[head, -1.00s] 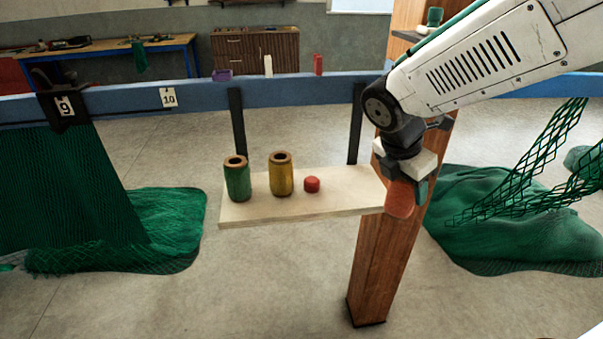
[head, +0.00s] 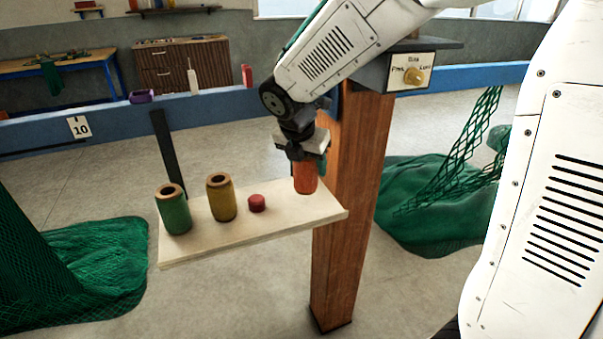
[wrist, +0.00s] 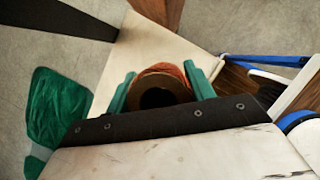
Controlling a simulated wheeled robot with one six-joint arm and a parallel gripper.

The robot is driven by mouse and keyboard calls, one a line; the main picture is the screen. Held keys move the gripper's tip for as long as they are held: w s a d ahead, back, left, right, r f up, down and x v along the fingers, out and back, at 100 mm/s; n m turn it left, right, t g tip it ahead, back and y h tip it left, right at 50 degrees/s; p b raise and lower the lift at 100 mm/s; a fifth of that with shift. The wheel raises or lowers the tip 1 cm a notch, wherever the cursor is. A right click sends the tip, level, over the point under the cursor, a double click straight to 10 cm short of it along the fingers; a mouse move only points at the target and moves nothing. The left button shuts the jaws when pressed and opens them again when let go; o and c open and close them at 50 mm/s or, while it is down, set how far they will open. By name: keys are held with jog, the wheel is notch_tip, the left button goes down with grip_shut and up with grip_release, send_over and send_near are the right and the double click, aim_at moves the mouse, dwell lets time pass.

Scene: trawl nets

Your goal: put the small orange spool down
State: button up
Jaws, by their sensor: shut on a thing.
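The small orange spool (head: 305,179) is held upright at the right end of the pale wooden shelf board (head: 275,231). My gripper (head: 308,164) is shut on it from above. In the wrist view the spool's open top (wrist: 158,92) sits between the two green fingers, with the board behind it. The spool's lower end is at or just above the board; I cannot tell whether they touch.
A green spool (head: 174,212), a yellow spool (head: 221,198) and a small red piece (head: 257,203) stand left of the held spool. A wooden post (head: 345,220) rises just right of the board. Green netting (head: 430,215) lies beyond it.

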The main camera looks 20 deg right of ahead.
aim_at(302, 173)
jog(key=shift+w+a+f, duration=0.1)
jog(key=shift+w+a, duration=0.05)
jog(key=shift+w, duration=0.35)
jog(key=shift+w+a+f, duration=0.1)
jog(key=shift+w+a, duration=0.05)
jog(key=shift+w, duration=0.3)
jog(key=shift+s+f, duration=0.1)
jog(key=shift+f, duration=1.55)
jog(key=shift+f, duration=0.15)
jog(key=o, duration=1)
